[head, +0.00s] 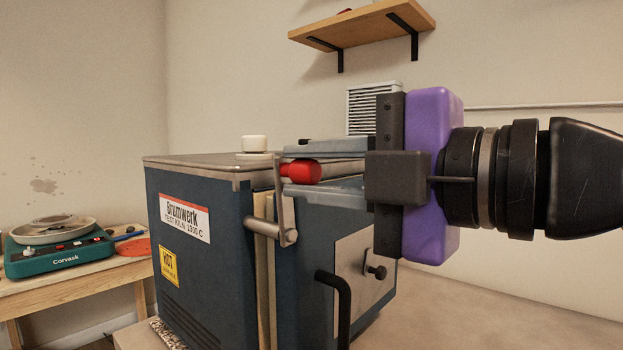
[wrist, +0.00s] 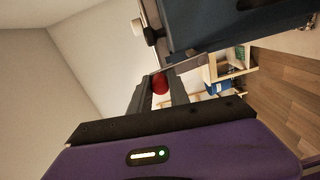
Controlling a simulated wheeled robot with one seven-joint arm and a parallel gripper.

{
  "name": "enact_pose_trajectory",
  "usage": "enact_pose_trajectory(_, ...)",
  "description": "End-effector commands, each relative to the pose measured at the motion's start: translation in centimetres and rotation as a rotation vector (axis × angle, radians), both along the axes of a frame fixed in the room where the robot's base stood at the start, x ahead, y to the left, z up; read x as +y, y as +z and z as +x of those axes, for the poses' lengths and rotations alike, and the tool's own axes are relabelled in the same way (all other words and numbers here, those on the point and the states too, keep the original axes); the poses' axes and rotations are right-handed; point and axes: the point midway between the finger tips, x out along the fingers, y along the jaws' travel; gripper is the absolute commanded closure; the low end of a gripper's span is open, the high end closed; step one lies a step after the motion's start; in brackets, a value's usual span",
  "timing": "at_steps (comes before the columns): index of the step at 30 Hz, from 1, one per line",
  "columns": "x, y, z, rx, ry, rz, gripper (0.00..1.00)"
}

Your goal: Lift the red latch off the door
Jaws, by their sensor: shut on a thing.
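The red latch grip (head: 300,172) is at the upper front of the blue kiln, on a grey metal latch arm (head: 287,212). The arm runs down to a round pivot pin beside the door seam. My gripper (head: 296,161) reaches in from the right, with its fingers shut around the red grip. In the wrist view the red grip (wrist: 159,83) shows between the two fingers, partly covered by them. The kiln door (head: 310,230) stands against the body, with pale strips along the seam. I cannot tell whether the latch is clear of its catch.
A black door handle (head: 343,305) and a plate with a dark knob (head: 365,262) are on the door below my gripper. A white knob (head: 254,144) sits on the kiln top. A wall shelf (head: 362,25) is above. A table at left bears a green scale (head: 60,252).

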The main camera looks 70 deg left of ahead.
Motion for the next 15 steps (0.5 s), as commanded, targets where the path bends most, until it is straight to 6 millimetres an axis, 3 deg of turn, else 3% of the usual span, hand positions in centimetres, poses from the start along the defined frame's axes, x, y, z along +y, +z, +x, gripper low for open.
enact_pose_trajectory(13, -0.01, -0.44, -0.10, -0.014, 0.003, -0.003, 1.00)
enact_pose_trajectory(14, -0.01, -0.44, -0.11, -0.013, 0.004, -0.003, 0.76)
enact_pose_trajectory(15, -0.01, -0.43, -0.11, -0.013, 0.003, -0.002, 0.68)
